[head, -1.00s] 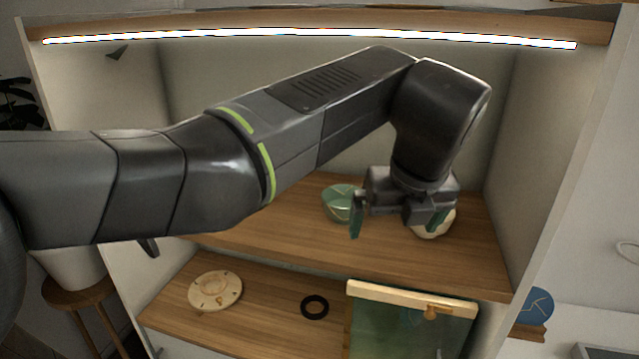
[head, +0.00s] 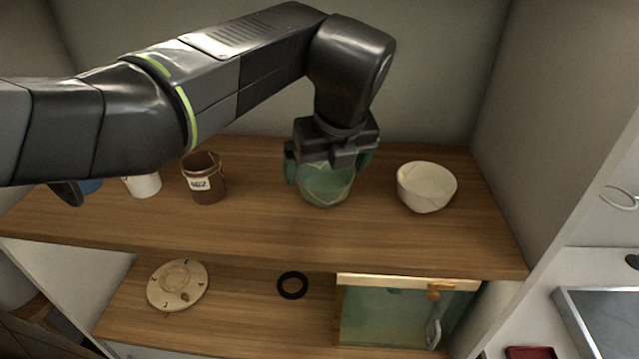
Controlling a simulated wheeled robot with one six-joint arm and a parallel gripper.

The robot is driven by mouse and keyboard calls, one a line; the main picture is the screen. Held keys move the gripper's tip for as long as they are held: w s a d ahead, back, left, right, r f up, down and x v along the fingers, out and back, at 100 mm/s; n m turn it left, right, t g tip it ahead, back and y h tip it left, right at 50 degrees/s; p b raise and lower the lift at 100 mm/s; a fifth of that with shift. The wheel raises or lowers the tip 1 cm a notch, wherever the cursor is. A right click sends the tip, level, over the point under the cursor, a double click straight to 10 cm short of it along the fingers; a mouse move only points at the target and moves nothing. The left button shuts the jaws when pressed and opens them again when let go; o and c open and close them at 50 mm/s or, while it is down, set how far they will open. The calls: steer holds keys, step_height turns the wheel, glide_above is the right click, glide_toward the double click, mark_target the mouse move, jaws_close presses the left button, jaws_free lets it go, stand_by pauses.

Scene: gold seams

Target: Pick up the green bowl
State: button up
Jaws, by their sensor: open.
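The green bowl (head: 326,191) with gold seams stands on the upper wooden shelf, near the middle. My gripper (head: 328,172) is open above it, with one finger at the left and one at the right of the bowl in the picture. The gripper body hides the bowl's back and much of its rim. I cannot tell whether the fingers touch the bowl.
A white bowl (head: 426,188) stands to the right on the same shelf. A brown labelled cup (head: 204,180) and a white cup (head: 145,185) stand to the left. The lower shelf holds a round disc (head: 177,286), a black ring (head: 292,285) and a green-panelled box (head: 390,315).

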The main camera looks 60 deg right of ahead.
mark_target(323, 185)
steer(key=x, duration=0.3)
steer(key=shift+w+f, duration=0.1)
steer(key=shift+c, duration=0.4)
steer(key=c, duration=0.9)
